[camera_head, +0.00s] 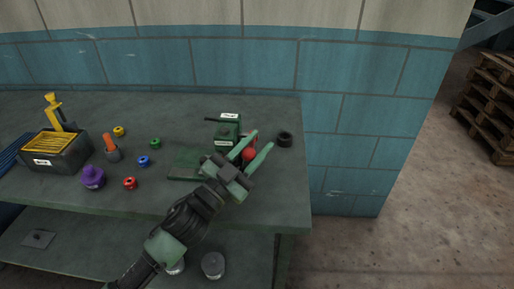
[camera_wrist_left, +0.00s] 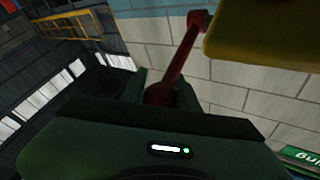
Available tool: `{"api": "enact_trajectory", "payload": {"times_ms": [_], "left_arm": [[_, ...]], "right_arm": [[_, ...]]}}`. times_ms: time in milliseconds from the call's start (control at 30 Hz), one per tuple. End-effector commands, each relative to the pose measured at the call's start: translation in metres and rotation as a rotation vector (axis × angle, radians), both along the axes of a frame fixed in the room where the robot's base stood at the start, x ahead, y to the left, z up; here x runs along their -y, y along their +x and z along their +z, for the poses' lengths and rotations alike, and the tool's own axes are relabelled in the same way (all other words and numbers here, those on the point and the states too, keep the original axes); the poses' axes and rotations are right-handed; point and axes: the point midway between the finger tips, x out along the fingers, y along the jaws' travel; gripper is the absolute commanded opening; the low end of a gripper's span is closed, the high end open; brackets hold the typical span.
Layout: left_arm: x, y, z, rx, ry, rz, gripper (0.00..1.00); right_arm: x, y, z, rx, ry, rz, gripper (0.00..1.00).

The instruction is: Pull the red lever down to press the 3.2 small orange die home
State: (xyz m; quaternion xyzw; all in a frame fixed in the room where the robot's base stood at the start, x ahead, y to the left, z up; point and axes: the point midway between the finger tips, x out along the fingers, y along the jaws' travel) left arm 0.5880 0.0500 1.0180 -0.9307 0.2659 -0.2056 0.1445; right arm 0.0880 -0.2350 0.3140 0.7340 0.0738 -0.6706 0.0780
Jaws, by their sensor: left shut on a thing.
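The green press (camera_head: 226,143) with a white label stands near the right end of the bench. The red lever (camera_head: 249,155) shows at its right side, between the fingers of my left gripper (camera_head: 254,146). My left gripper is shut on the lever; its fingers look spread around it. In the left wrist view a red rod of the lever (camera_wrist_left: 181,60) runs up from a round red knob, in front of the wall. I cannot make out the small orange die; the press and gripper may hide it. My right gripper is not in view.
The wall stands behind the bench.

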Motion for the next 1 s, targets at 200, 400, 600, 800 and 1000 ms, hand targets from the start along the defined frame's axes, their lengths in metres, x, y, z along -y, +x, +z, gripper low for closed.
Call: {"api": "enact_trajectory", "payload": {"times_ms": [200, 400, 600, 800, 1000], "left_arm": [[0.0014, -0.0037, -0.0120, -0.010, 0.000, -0.003, 0.00], [0.0018, -0.0049, -0.0150, -0.012, 0.000, -0.005, 0.00], [0.0021, -0.0052, -0.0158, -0.012, 0.001, -0.006, 0.00], [0.0025, -0.0055, -0.0163, -0.014, 0.001, -0.006, 0.39], [0.0016, -0.0047, -0.0148, -0.010, 0.000, -0.004, 0.52]], "right_arm": [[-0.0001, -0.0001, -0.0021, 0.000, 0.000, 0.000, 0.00], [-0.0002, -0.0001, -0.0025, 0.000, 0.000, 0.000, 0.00], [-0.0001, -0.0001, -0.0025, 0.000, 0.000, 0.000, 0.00], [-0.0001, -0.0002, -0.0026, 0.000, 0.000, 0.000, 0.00], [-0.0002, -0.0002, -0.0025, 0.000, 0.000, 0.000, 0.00]]}}
